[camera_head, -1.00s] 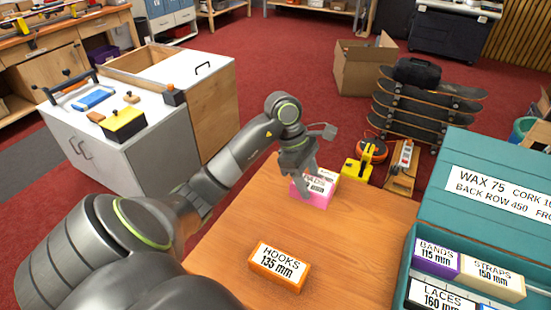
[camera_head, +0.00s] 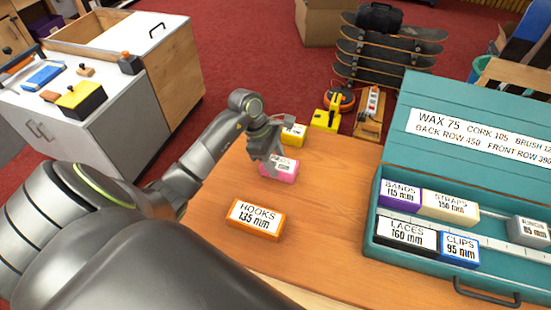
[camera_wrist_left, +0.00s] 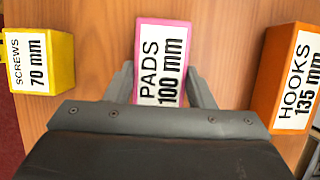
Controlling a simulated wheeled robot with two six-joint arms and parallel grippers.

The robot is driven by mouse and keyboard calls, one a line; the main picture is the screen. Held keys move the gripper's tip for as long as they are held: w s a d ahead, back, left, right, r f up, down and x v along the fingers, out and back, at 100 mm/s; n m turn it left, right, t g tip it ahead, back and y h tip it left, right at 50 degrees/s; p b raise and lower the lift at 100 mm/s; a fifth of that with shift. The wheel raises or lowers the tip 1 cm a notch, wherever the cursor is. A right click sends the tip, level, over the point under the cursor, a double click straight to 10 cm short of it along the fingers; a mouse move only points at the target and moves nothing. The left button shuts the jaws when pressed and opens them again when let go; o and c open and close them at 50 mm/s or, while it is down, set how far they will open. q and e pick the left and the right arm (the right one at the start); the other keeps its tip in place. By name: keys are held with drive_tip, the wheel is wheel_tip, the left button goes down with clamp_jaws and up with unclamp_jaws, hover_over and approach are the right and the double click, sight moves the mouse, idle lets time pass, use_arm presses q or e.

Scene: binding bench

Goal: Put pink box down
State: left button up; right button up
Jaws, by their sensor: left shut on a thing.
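The pink box (camera_head: 283,171) is labelled PADS 100 mm and is at the far part of the wooden table. In the left wrist view the pink box (camera_wrist_left: 162,58) lies between the two fingers of my left gripper (camera_wrist_left: 162,82). My left gripper (camera_head: 274,162) is shut on it, coming from above and partly hiding its label in the head view. I cannot tell whether the box touches the table. My right gripper is not in view.
An orange HOOKS box (camera_head: 256,219) is nearer on the table. A yellow SCREWS box (camera_head: 293,134) is just beyond the pink one. An open teal case (camera_head: 385,152) with several labelled boxes takes up the right side. The table between is clear.

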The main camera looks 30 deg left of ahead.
use_arm(q)
drive_tip(key=shift+f+b, duration=0.2)
drive_tip(key=shift+b, duration=0.1)
drive_tip(key=o, duration=1.1)
drive_tip(key=shift+r, duration=0.1)
drive_tip(key=shift+c, duration=0.2)
drive_tip(key=shift+r, duration=0.1)
drive_tip(key=shift+a+r+p, duration=0.1)
drive_tip(key=shift+r+p, duration=0.1)
drive_tip(key=shift+p, duration=0.15)
drive_tip(key=b+v, duration=0.3)
drive_tip(key=v, duration=0.8)
drive_tip(key=shift+r, duration=0.3)
drive_tip(key=shift+s+a, duration=0.1)
